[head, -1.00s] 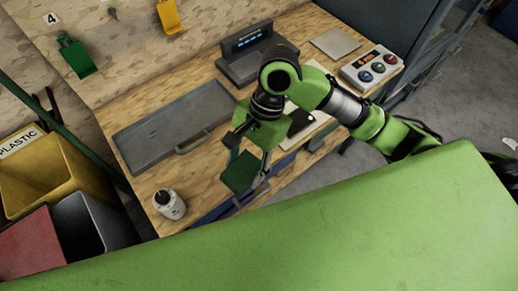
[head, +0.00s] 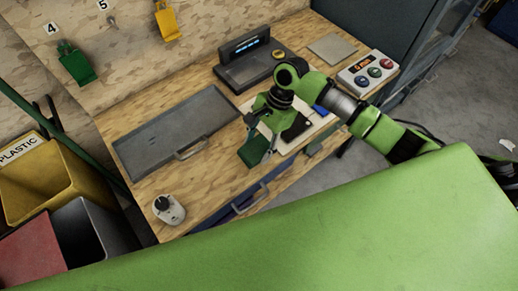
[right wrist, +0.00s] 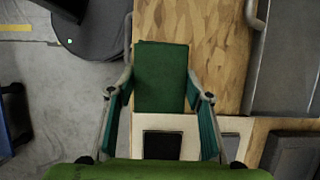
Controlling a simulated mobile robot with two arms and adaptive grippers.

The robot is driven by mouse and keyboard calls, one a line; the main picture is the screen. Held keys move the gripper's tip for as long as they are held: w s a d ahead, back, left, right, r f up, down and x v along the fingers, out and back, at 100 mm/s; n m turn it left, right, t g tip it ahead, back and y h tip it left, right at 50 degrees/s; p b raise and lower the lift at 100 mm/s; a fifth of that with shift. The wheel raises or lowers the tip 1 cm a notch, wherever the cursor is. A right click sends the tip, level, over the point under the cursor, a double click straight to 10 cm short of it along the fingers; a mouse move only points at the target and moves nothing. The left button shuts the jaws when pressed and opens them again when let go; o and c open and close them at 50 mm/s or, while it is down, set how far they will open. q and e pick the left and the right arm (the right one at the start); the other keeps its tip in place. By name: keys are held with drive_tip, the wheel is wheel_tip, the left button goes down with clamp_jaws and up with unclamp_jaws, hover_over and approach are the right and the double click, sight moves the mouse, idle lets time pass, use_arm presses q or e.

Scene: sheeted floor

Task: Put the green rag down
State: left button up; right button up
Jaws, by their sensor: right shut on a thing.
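The green rag (head: 253,151) is a folded, dark green rectangle held in my right gripper (head: 263,146). In the right wrist view the rag (right wrist: 161,75) lies between the two fingers of the right gripper (right wrist: 161,98), which is closed on its sides. In the head view it appears over the front part of the wooden bench (head: 205,163), left of a white board (head: 318,121). I cannot tell whether the rag touches the bench. My left gripper is not in view.
A grey tray with a handle (head: 170,130) lies left of the rag. A small white device (head: 169,209) stands at the front left corner. A display unit (head: 250,62) and a button box (head: 368,71) stand farther back. Bare wood lies in front of the tray.

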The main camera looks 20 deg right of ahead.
sight(259, 151)
drive_tip(key=shift+w+d+f, duration=0.1)
drive_tip(key=shift+w+f, duration=0.05)
drive_tip(key=shift+f, duration=0.05)
drive_tip(key=f, duration=0.1)
drive_tip(key=f+p, duration=0.1)
drive_tip(key=f, duration=0.1)
drive_tip(key=shift+w+d, duration=0.2)
drive_tip(key=shift+f, duration=0.25)
drive_tip(key=shift+f, duration=0.15)
drive_tip(key=o, duration=1.1)
drive_tip(key=b+v, duration=0.1)
drive_tip(key=v, duration=1.1)
drive_tip(key=shift+a, duration=0.15)
drive_tip(key=shift+s, duration=0.1)
